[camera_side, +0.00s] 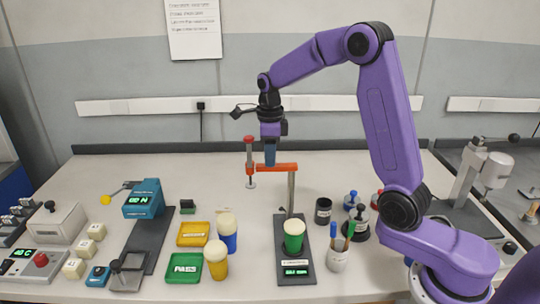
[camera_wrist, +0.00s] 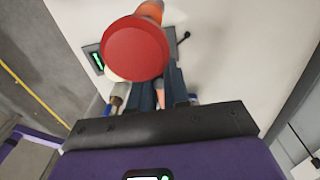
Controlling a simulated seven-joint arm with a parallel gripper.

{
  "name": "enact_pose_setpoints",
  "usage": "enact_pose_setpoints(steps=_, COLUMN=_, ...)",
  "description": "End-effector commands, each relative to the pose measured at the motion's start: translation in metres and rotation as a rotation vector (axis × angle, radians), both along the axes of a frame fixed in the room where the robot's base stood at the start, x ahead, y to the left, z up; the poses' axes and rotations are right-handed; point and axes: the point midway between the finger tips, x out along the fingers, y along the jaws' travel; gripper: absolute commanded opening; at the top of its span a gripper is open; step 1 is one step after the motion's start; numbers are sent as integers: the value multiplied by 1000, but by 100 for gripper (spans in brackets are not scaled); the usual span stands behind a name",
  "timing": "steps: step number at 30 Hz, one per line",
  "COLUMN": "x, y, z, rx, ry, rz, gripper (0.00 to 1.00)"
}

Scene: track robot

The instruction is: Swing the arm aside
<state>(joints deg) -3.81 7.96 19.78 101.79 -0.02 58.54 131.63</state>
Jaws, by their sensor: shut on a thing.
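The orange swing arm (camera_side: 285,167) sits level on top of an upright metal post (camera_side: 291,190). At its left end is a vertical screw with a red knob (camera_side: 249,139) on top and a pale foot (camera_side: 251,186) below. The red knob (camera_wrist: 135,48) fills much of the wrist view and hides part of the arm. My gripper (camera_side: 270,162) points down with its blue fingers shut on the orange arm, between knob and post. A green cup with a pale top (camera_side: 293,236) stands on the black base (camera_side: 297,278) in front of the post. The foot appears left of this cup.
Blue (camera_side: 228,238) and yellow (camera_side: 216,268) cups and yellow (camera_side: 193,234) and green (camera_side: 184,268) trays stand left of the base. A dark jar (camera_side: 323,211) and a pen cup (camera_side: 338,260) stand right. The table behind is clear.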

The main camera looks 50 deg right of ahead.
Motion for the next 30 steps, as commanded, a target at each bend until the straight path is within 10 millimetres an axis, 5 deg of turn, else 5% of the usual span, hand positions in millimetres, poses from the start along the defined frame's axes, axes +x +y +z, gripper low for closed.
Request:
enact_pose_setpoints(steps=8, x=1, y=-2, z=2, rx=-2, ry=-7, rz=-6, gripper=0)
enact_pose_setpoints(steps=9, x=1, y=-2, z=2, rx=-2, ry=-7, rz=-6, gripper=29)
enact_pose_setpoints(steps=11, x=1, y=-2, z=1, rx=-1, ry=-6, rz=-5, gripper=42)
enact_pose_setpoints(steps=22, x=1, y=-1, z=5, rx=0, ry=-6, rz=-2, gripper=42)
enact_pose_setpoints(steps=30, x=2, y=-1, z=49, rx=-1, ry=-11, rz=-2, gripper=42)
